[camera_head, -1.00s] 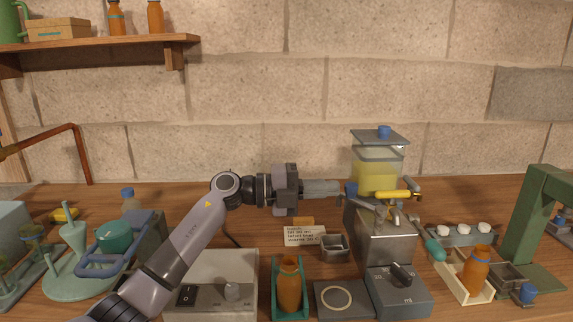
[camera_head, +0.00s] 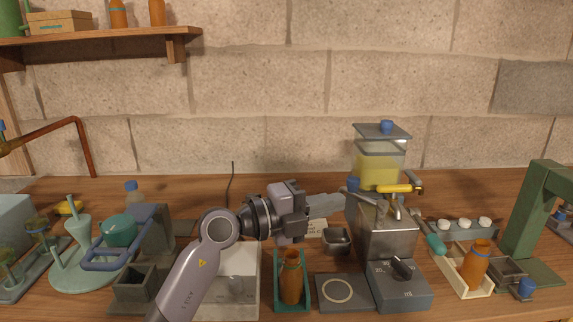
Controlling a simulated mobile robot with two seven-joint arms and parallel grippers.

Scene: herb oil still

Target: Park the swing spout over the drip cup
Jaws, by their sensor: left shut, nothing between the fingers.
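The still's dispenser has a clear tank of yellow liquid (camera_head: 378,170) above a grey metal body (camera_head: 388,240). A thin grey metal spout (camera_head: 365,198) shows at its upper front left, near a blue knob (camera_head: 354,184); its exact shape and end are hard to tell. The drip cup (camera_head: 337,241), a small square grey cup, stands left of the body. My left gripper (camera_head: 340,204) is shut and empty, pointing right. Its tips are beside the spout, above the cup; I cannot tell whether they touch the spout. My right gripper is out of view.
A yellow tap handle (camera_head: 394,188) sticks out below the tank. An amber bottle (camera_head: 291,277) stands in a teal holder in front of my left wrist. A ringed plate (camera_head: 343,292) and a dial box (camera_head: 402,285) stand in front. A green frame (camera_head: 535,225) stands right.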

